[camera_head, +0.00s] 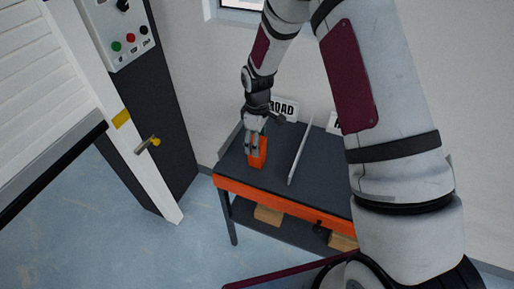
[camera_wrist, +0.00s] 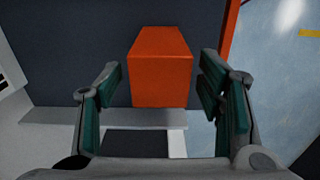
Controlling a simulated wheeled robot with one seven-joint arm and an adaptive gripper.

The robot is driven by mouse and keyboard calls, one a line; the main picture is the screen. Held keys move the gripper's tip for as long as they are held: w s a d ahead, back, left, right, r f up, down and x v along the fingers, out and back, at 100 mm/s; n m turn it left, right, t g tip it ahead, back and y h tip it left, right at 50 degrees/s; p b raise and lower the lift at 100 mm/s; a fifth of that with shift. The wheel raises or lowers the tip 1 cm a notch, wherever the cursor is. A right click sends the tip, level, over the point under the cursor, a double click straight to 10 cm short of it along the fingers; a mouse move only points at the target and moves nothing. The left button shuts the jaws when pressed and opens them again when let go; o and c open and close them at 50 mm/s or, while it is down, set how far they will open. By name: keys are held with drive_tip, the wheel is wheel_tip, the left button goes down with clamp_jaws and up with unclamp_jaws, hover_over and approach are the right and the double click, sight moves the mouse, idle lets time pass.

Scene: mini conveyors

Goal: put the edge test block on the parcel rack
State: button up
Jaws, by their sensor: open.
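An orange block (camera_head: 258,158), which I take as the edge test block, stands on the left part of a dark-topped rack (camera_head: 234,173) with an orange front edge. My gripper (camera_head: 252,146) is just above and partly in front of the block. In the wrist view the block (camera_wrist: 160,75) appears between the two open fingers of my gripper (camera_wrist: 160,88), with a gap visible on each side. The block's underside is hidden.
A thin upright divider (camera_head: 299,152) stands on the rack right of the block. Brown boxes (camera_head: 268,214) lie on the lower shelf. A dark cabinet (camera_head: 150,100) with buttons stands left. Dark surface between block and divider is clear.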

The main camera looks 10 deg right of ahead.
wheel_tip(320, 180, up, 8)
drive_tip(key=shift+d+r+b, duration=0.1)
drive_tip(key=shift+b, duration=0.3)
drive_tip(key=s+d+r+m+t, duration=0.1)
drive_tip(key=s+d+r+m, duration=0.3)
drive_tip(key=r, duration=0.6)
drive_tip(key=s+a+r+m+t, duration=0.1)
drive_tip(key=s+r+t, duration=0.1)
drive_tip(key=s+r, duration=0.65)
drive_tip(key=s+d+r+m+t, duration=0.1)
drive_tip(key=s+r+m, duration=0.2)
drive_tip(key=s, duration=0.4)
drive_tip(key=s+d+r+m+t, duration=0.1)
drive_tip(key=s+r+m, duration=0.1)
drive_tip(key=s+r, duration=0.3)
drive_tip(key=s, duration=0.3)
drive_tip(key=shift+m+t, duration=0.3)
drive_tip(key=shift+m, duration=0.1)
drive_tip(key=shift+c, duration=0.2)
